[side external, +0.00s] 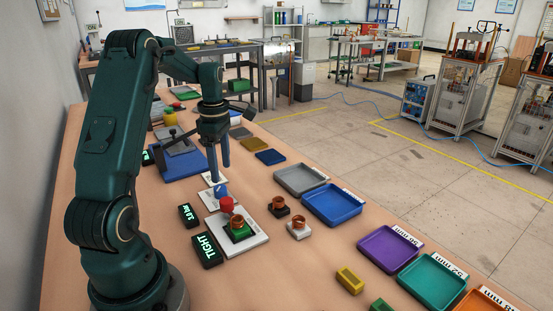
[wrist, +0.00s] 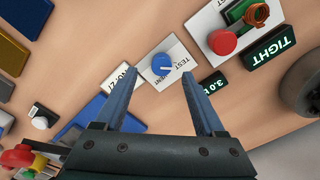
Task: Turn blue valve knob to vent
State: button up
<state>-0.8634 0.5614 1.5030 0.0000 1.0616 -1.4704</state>
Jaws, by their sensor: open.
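The blue valve knob (wrist: 162,62) sits on a white plate (wrist: 182,52) marked TEST, with a second, partly hidden label on its near side. The knob carries a pale pointer line; I cannot tell for sure which label it points at. In the side view the knob (side external: 221,190) stands on the bench just below my gripper (side external: 219,173). My gripper (wrist: 158,76) is open and empty, fingers pointing down. In the wrist view the knob appears between and slightly beyond the two fingertips, apart from both.
A red knob (wrist: 222,42) and a copper-coloured ring (side external: 237,222) on a green block stand close by. Displays read TIGHT (side external: 206,251) and 3.0 bar (side external: 188,215). Grey (side external: 300,192) and blue (side external: 333,219) trays lie to the right. A blue-based fixture (side external: 180,172) stands behind left.

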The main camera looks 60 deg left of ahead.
aim_at(220, 187)
jog(key=shift+s+a+f, duration=0.2)
jog(key=shift+s+f, duration=0.15)
jog(key=shift+f, duration=2.45)
grip_shut()
